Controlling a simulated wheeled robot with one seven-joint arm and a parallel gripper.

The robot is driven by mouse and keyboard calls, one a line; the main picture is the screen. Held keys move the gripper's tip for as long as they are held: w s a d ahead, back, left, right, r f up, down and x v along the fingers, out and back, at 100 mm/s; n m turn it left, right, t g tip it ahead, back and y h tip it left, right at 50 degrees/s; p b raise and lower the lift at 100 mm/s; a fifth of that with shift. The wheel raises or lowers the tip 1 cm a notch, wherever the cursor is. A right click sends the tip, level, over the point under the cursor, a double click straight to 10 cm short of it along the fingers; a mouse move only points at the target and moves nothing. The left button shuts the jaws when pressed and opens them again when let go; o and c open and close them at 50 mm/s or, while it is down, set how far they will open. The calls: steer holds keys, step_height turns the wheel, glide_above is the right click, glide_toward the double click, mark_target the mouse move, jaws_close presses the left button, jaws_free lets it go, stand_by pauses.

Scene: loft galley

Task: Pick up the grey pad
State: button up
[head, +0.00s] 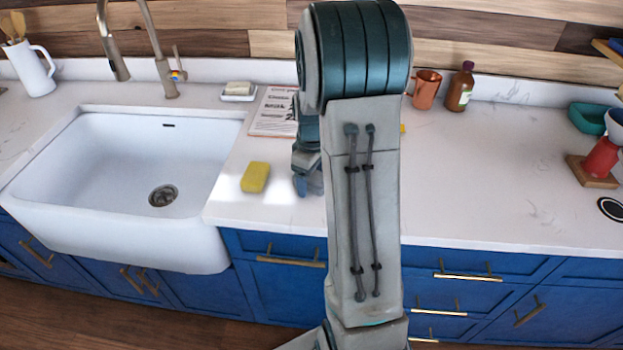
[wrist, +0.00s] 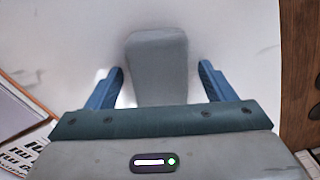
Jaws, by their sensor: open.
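The grey pad (wrist: 158,62) shows in the wrist view as a rounded grey block on the white counter. It lies between the two blue fingers of my gripper (wrist: 161,85), with a gap on each side. The fingers are apart and do not touch it; how far above the counter they are I cannot tell. In the head view my gripper (head: 308,184) is low over the counter, partly hidden behind my arm. The pad is hidden there.
A yellow sponge (head: 255,177) lies left of my gripper, beside the white sink (head: 125,165). A printed sheet (head: 274,112) lies behind. A copper mug (head: 426,89) and brown bottle (head: 460,87) stand at the back. The counter right of my arm is largely clear.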

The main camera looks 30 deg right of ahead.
steer(key=c, duration=1.1)
steer(key=shift+r, duration=0.1)
steer(key=shift+r, duration=0.5)
step_height(320, 180, up, 3)
steer(key=shift+w+f+b, duration=0.1)
steer(key=shift+b, duration=0.35)
steer(key=s+d+r, duration=0.1)
steer(key=s+r, duration=0.1)
steer(key=s, duration=0.1)
steer(key=s+d+r+b, duration=0.1)
steer(key=s+d+r, duration=0.1)
steer(key=s, duration=0.2)
steer(key=s+d+r, duration=0.2)
steer(key=s+r, duration=0.1)
steer(key=shift+s+b, duration=0.35)
steer(key=shift+s, duration=0.05)
steer(key=shift+o, duration=0.6)
